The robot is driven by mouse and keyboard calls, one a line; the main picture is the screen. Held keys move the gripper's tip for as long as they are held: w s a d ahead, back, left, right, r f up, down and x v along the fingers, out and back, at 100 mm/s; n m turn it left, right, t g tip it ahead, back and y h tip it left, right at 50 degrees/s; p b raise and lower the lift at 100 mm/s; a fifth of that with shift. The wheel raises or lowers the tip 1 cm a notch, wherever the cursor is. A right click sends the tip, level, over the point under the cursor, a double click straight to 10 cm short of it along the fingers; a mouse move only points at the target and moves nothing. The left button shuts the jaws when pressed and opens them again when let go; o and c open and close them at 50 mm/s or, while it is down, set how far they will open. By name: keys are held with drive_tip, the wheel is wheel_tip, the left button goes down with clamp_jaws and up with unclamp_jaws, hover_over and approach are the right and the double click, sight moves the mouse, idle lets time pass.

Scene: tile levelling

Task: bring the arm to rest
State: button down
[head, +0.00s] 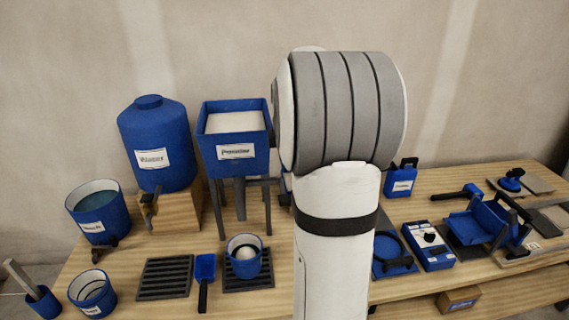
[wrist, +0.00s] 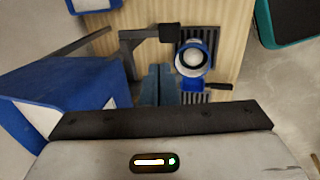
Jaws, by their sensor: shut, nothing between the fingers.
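My arm stands upright in the middle of the head view and hides the table behind it. My gripper is hidden behind the arm there. In the wrist view my gripper (wrist: 159,72) points down over the table, its two fingers together with nothing between them. The blue hopper (wrist: 60,95) is close on its left. The blue cup with white contents (wrist: 193,62) lies beyond the fingertips, a little to the right. I cannot tell the exact gap to either.
On the wooden table (head: 205,285) stand a blue tank (head: 155,125), the hopper (head: 210,155) on legs, a water bucket (head: 98,212), the cup (head: 245,264) on a grate, a blue scoop (head: 205,268) and a meter box (head: 432,250). A blue canister (head: 401,180) stands at the back.

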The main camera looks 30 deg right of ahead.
drive_tip(key=shift+a, duration=0.1)
idle(0.3)
drive_tip(key=s+a+f+m+y, duration=0.1)
drive_tip(key=s+a+f+m, duration=0.2)
drive_tip(key=s+a+m, duration=1)
drive_tip(key=s+a, duration=0.8)
drive_tip(key=a, duration=0.2)
drive_tip(key=shift+s+a+f, duration=0.15)
drive_tip(key=shift+a, duration=0.25)
